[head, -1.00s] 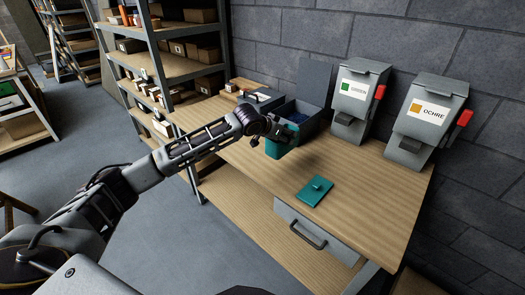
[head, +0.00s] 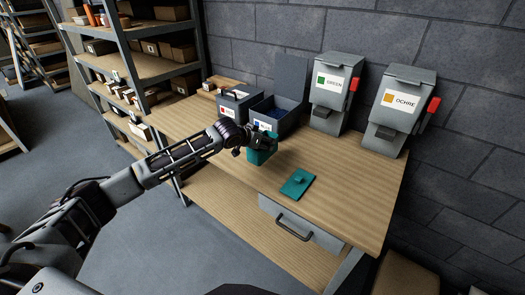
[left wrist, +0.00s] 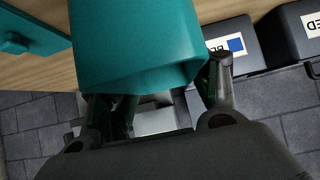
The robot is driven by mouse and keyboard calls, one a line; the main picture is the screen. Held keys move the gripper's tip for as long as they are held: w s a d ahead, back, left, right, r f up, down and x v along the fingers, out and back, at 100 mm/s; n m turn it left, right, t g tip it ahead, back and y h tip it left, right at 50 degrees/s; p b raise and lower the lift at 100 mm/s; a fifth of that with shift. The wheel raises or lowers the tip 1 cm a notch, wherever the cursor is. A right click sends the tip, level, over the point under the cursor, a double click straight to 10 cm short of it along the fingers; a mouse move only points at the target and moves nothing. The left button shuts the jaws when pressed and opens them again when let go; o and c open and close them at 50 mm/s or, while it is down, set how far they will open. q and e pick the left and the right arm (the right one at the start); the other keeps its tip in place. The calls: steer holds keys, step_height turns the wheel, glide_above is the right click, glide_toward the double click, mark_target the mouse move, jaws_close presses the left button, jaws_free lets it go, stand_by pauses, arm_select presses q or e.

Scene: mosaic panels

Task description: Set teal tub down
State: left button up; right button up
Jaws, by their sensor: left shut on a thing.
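The teal tub (head: 261,156) is in my left gripper (head: 257,141), over the left part of the wooden workbench in the head view. In the left wrist view the tub (left wrist: 135,45) fills the upper middle, between the fingers of my left gripper (left wrist: 165,95), which is shut on it. Whether the tub's base touches the bench is hard to tell. A flat teal lid (head: 297,184) with a small knob lies on the bench to the right of the tub; part of it shows in the left wrist view (left wrist: 30,35). My right gripper is not in view.
Dispensers marked GREEN (head: 332,88) and OCHRE (head: 396,108) stand at the back right. The bench (head: 345,180) is bare around the lid.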

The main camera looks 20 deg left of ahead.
arm_select(q)
steer(key=shift+f, duration=2.4)
steer(key=shift+f, duration=0.1)
steer(key=o, duration=1.5)
steer(key=shift+o, duration=0.2)
steer(key=shift+s, duration=0.1)
steer(key=v, duration=1.2)
